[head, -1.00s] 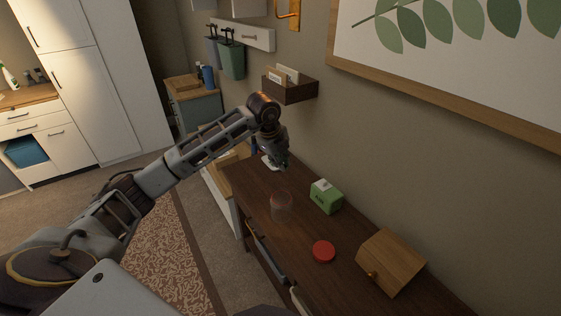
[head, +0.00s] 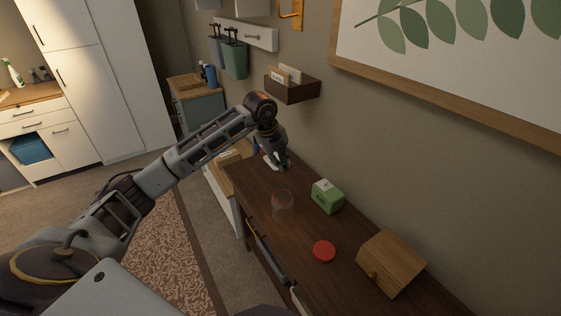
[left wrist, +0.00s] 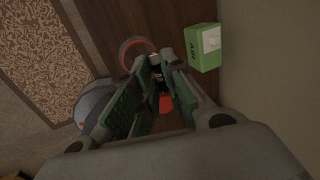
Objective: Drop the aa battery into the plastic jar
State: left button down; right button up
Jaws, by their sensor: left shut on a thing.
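The clear plastic jar (head: 282,208) stands upright and open on the dark wooden cabinet top; its reddish rim shows behind the fingers in the left wrist view (left wrist: 127,46). Its red lid (head: 324,251) lies flat on the cabinet, nearer to me. My left gripper (head: 283,165) is above the far part of the cabinet, beyond the jar and apart from it. In the left wrist view its fingers (left wrist: 160,68) are shut on a small dark thing, the aa battery (left wrist: 157,76), mostly hidden between the pads. My right gripper is not in view.
A green box (head: 327,197) stands right of the jar. A wooden box (head: 391,263) with a knob is at the near right. A dark wall holder (head: 292,89) hangs above the far end. The cabinet top between jar and lid is clear.

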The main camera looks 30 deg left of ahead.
pick_arm(q)
jog(key=shift+f, duration=0.1)
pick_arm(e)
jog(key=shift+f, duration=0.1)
pick_arm(q)
notch_tip(320, 180, down, 6)
jog(key=b, duration=0.4)
jog(key=c, duration=1.9)
grip_release()
jog(key=o, duration=0.5)
jog(key=shift+v, duration=6.1)
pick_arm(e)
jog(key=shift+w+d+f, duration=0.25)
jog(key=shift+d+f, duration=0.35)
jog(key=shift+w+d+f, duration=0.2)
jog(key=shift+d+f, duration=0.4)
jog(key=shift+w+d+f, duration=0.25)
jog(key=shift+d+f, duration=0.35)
